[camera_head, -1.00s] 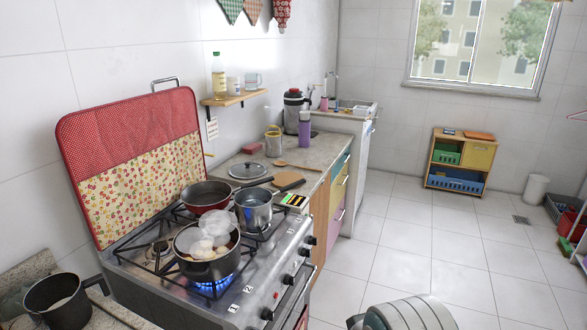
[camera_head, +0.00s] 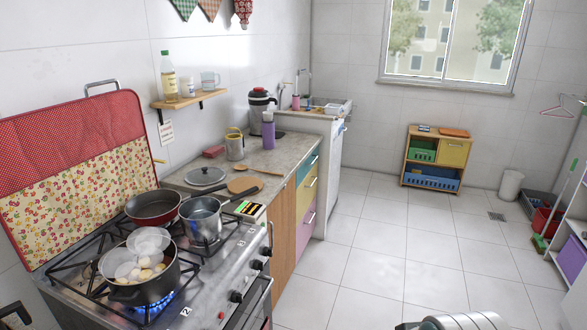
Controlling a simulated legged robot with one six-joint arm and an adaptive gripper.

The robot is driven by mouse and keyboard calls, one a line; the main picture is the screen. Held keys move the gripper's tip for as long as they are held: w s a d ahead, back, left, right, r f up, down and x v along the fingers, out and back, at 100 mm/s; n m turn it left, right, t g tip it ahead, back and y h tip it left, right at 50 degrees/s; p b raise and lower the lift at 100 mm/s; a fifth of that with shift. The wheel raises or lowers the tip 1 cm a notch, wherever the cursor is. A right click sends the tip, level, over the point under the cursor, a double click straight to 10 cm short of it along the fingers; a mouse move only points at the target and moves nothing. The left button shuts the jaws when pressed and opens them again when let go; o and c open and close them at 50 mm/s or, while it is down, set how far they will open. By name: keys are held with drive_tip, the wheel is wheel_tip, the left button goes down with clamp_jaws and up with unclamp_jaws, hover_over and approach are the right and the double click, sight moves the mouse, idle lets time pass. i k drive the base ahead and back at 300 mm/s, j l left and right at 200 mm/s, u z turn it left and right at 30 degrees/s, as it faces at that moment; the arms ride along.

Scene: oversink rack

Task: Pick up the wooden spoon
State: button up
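The wooden spoon (camera_head: 262,171) lies flat on the stone-topped counter (camera_head: 233,158), beyond the stove. Its bowl end points left and its thin handle points right, toward the counter's front edge. It lies behind a round wooden board (camera_head: 242,185) and to the right of a glass lid (camera_head: 205,176). My gripper is not in view. Only a pale rounded part of my arm shows at the bottom edge, on the floor side, well apart from the spoon.
The stove (camera_head: 205,283) is in front of the counter, with a lit burner under a steaming pot (camera_head: 150,288), a red pan (camera_head: 153,206) and a saucepan (camera_head: 203,218); handles reach toward the counter. A purple bottle (camera_head: 268,135) stands behind the spoon. The tiled floor (camera_head: 370,260) is clear.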

sight(238, 167)
drive_tip(key=i+l+z, duration=0.2)
drive_tip(key=i+l, duration=0.15)
drive_tip(key=i+l+z, duration=0.25)
drive_tip(key=i, duration=0.2)
drive_tip(key=i+l+z, duration=0.2)
drive_tip(key=i, duration=0.25)
drive_tip(key=i+u, duration=0.35)
drive_tip(key=i+l+u, duration=0.3)
drive_tip(key=i, duration=0.15)
drive_tip(key=i+l+u, duration=0.15)
drive_tip(key=i+u, duration=0.2)
drive_tip(key=i+j+u, duration=0.15)
drive_tip(key=u, duration=0.2)
drive_tip(key=i+u, duration=0.7)
drive_tip(key=i+j+u, duration=0.1)
drive_tip(key=i, duration=0.25)
